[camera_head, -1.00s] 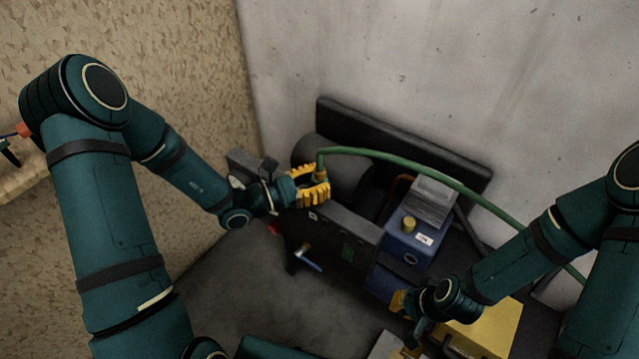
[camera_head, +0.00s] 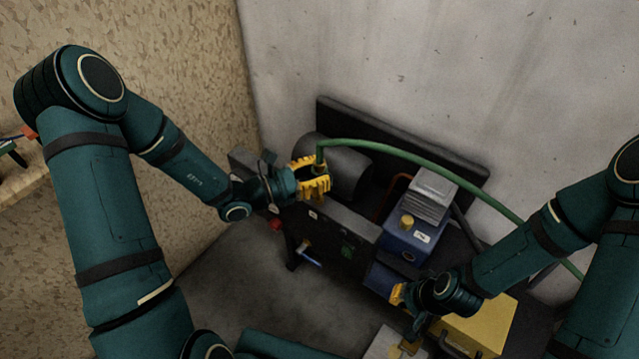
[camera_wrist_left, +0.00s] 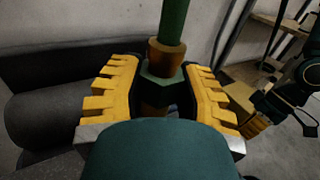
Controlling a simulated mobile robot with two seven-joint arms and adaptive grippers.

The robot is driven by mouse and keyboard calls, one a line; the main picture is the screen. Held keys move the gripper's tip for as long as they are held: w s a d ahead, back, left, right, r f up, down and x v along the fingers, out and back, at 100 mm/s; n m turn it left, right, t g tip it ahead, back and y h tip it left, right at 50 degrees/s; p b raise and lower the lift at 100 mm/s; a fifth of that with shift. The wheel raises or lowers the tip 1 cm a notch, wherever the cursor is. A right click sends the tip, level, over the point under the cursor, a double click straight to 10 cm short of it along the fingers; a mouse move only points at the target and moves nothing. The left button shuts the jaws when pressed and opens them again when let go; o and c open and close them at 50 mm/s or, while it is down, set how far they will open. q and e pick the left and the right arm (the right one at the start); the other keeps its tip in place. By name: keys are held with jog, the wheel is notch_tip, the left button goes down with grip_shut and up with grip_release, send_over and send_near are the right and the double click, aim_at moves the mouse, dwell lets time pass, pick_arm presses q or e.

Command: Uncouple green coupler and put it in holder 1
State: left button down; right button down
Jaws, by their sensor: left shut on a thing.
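My left gripper (camera_head: 318,178) has its yellow fingers shut on the green coupler (camera_wrist_left: 160,90). The coupler is a dark green hexagonal body with brass-coloured collars, and it stands between the two fingers in the left wrist view. A green hose (camera_head: 420,163) rises from its top and curves away to the right. The coupler's lower end is hidden by the gripper, so I cannot tell whether it is joined to anything below. My right gripper (camera_head: 398,297) is low on the right, beside the blue unit; its fingertips are unclear. I cannot identify holder 1.
A dark machine with a grey cylinder (camera_head: 349,174) stands against the concrete wall. A blue unit (camera_head: 405,243) with a brass cap and a yellow box (camera_head: 482,325) are to its right. A blue-handled lever (camera_head: 309,256) juts from the front. The floor at front left is clear.

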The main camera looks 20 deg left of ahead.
aim_at(316, 162)
pick_arm(q)
jog(key=shift+r, duration=0.1)
jog(key=shift+r+p, duration=1.65)
jog(key=shift+r, duration=0.3)
jog(key=a+f+n+t+y, duration=0.1)
jog(key=s+a+f+n+t+y, duration=0.1)
jog(key=f+y, duration=0.1)
jog(key=a+f+n+t+y, duration=0.1)
jog(key=f+n+t, duration=0.1)
jog(key=shift+s+f+y, duration=0.1)
jog(key=shift+s+y, duration=0.15)
jog(key=shift+y, duration=0.15)
jog(key=shift+s+a+f+y, duration=0.1)
jog(key=shift+a+f+y, duration=0.1)
jog(key=shift+a+y, duration=0.1)
